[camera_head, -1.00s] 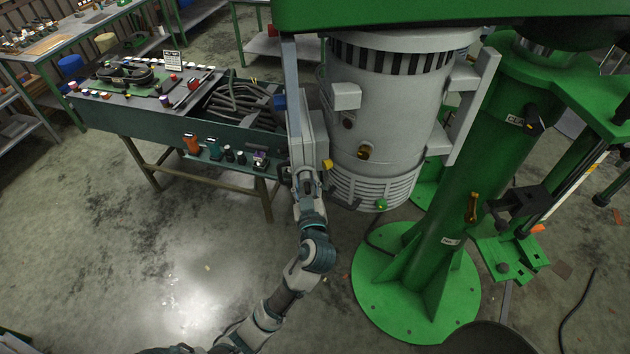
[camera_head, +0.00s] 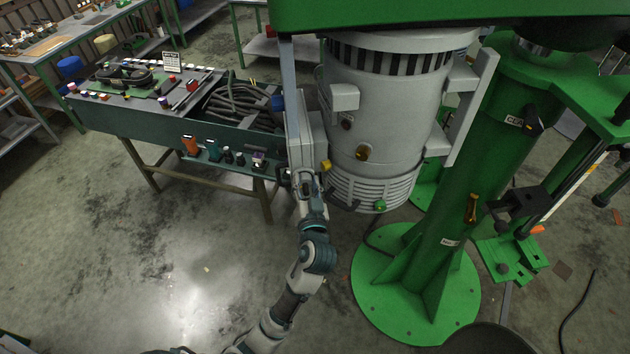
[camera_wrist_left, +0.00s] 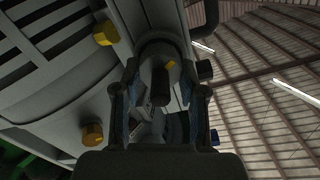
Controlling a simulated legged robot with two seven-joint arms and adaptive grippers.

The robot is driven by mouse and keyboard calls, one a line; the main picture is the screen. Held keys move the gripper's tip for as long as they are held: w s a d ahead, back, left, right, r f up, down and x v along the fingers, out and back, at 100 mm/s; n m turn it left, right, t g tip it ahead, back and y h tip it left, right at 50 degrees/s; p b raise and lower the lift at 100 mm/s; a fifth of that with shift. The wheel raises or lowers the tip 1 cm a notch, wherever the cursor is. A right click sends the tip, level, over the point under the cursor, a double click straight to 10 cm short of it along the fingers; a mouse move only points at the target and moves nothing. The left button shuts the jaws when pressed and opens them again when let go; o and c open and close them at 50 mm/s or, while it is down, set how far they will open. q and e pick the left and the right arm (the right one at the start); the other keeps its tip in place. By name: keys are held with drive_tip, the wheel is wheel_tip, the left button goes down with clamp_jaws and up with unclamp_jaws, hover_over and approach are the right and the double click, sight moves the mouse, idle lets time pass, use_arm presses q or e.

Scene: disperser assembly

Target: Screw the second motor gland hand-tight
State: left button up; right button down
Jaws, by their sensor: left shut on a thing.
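The grey motor (camera_head: 375,110) hangs under the green machine head. A flat grey box (camera_head: 307,135) is on its left side. My left gripper (camera_head: 305,178) is at the lower end of this box, its arm coming up from below. In the left wrist view my left gripper (camera_wrist_left: 160,105) has its fingers on both sides of a dark cylindrical gland (camera_wrist_left: 160,82) under the grey housing, and is shut on it. The gland is mostly hidden by the gripper in the head view. My right gripper is not in view.
A yellow fitting (camera_head: 326,165) and a brass fitting (camera_head: 362,153) stick out beside the gripper. The green column (camera_head: 470,150) stands to the right. A teal workbench (camera_head: 160,125) with cables and tools is to the left. The floor below is open.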

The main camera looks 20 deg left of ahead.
use_arm(q)
drive_tip(key=m, duration=0.4)
drive_tip(key=shift+d+f+m, duration=0.2)
drive_tip(key=shift+m, duration=0.2)
drive_tip(key=m, duration=0.4)
drive_tip(key=shift+w+f, duration=0.1)
drive_tip(key=m, duration=0.7)
drive_tip(key=shift+m, duration=0.9)
drive_tip(key=shift+r, duration=0.3)
drive_tip(key=o, duration=1.1)
drive_tip(key=shift+o, duration=0.2)
drive_tip(key=shift+f, duration=0.1)
